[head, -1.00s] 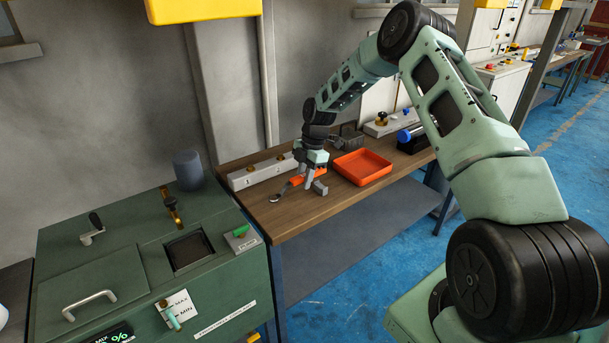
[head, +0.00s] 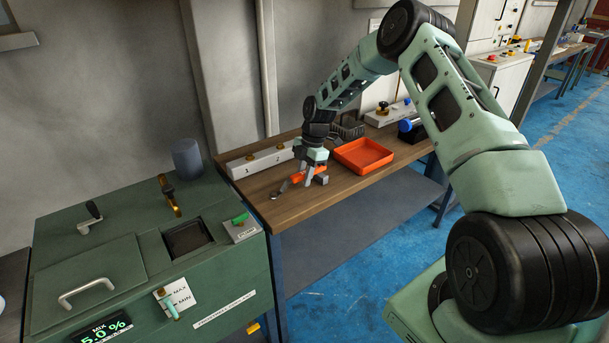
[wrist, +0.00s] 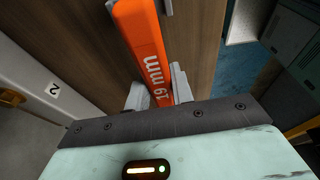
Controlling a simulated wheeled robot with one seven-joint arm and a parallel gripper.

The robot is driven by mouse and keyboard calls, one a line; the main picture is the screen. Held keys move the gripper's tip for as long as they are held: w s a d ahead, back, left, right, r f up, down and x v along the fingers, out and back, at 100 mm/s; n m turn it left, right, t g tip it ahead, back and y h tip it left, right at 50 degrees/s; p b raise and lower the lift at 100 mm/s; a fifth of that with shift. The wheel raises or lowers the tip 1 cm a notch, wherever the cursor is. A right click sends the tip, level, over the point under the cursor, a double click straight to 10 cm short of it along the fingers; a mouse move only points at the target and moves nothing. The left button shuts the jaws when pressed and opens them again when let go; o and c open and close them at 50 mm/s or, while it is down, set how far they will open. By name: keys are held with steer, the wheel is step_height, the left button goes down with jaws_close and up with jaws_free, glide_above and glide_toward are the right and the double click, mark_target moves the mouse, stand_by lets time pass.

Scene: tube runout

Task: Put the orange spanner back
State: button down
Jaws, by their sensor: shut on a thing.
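The orange spanner (head: 318,172) is in my gripper (head: 310,179), over the wooden bench, left of the orange tray (head: 364,156). Its grey metal end points to the left, low near the bench top. In the wrist view the orange handle (wrist: 147,52), marked "19 mm", runs between the two grey fingers, which are shut on it. The far end of the spanner is out of the wrist view. I cannot tell whether the spanner touches the bench.
The wooden bench (head: 340,194) has a grey numbered strip (head: 258,162) along its back. A blue-capped black item (head: 410,128) lies right of the empty tray. A green machine (head: 85,258) with a dark opening stands at the left. Bench front is clear.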

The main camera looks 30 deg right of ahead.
steer(key=shift+f+b, duration=0.6)
steer(key=shift+f, duration=0.4)
steer(key=c, duration=0.7)
jaws_free()
steer(key=shift+o, duration=0.2)
steer(key=shift+r, duration=0.1)
steer(key=shift+p+v, duration=1.75)
steer(key=shift+v, duration=1.2)
steer(key=b+v, duration=0.2)
steer(key=v, duration=0.5)
steer(key=shift+r, duration=0.25)
